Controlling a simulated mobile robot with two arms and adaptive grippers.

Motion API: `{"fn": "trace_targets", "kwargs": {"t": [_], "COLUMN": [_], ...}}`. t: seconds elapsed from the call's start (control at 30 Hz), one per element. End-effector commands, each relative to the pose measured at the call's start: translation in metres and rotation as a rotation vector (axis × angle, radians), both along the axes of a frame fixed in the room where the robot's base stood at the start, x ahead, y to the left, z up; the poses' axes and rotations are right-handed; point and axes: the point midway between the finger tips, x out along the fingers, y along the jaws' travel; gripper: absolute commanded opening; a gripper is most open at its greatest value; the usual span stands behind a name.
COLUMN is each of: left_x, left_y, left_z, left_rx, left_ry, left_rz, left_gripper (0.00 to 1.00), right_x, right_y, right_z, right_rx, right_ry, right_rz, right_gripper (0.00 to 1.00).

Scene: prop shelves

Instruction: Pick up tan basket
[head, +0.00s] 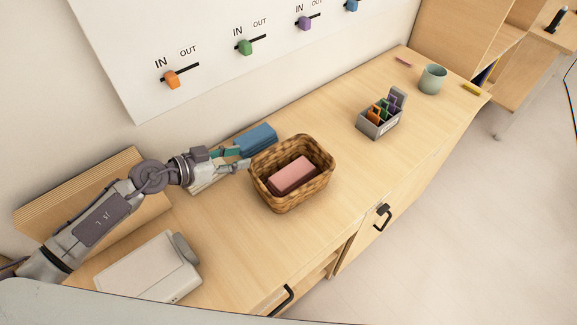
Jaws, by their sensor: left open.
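The tan woven basket (297,200) stands upright on the wooden counter. A pink block (292,175) lies inside it. My left gripper (243,158) is open, with its fingertips at the basket's left side, close to the rim. I cannot tell whether a finger touches the basket or whether the rim lies between the fingers. My right gripper is not in view.
A blue block (258,139) lies behind the gripper. A white boxy device (148,268) is at the front left. A grey divided holder (379,125) and a green mug (432,79) stand to the right. The counter (235,235) is clear in front of the basket.

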Motion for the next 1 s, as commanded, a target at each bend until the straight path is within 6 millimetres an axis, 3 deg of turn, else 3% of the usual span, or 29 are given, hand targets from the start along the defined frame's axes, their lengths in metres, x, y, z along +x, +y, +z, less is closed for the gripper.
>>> {"fn": "trace_targets", "kwargs": {"t": [0.1, 0.3, 0.6, 0.83, 1.0], "left_x": [0.015, 0.038, 0.053, 0.073, 0.078], "left_y": [-0.018, -0.043, -0.060, -0.084, -0.089], "left_z": [-0.007, -0.022, -0.032, -0.044, -0.047], "left_rx": [-0.004, -0.002, 0.000, -0.001, 0.001], "left_ry": [-0.001, -0.001, -0.001, 0.000, -0.001], "left_rz": [-0.001, 0.000, 0.000, -0.001, -0.001], "left_gripper": [0.40, 0.40, 0.40, 0.40, 0.40], "right_x": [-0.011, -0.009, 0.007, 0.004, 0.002], "right_y": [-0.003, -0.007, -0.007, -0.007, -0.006], "right_z": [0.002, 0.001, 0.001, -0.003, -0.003], "right_rx": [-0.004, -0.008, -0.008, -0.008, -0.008], "right_ry": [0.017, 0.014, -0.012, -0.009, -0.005], "right_rz": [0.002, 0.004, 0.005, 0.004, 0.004], "right_gripper": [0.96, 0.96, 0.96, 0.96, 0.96]}}
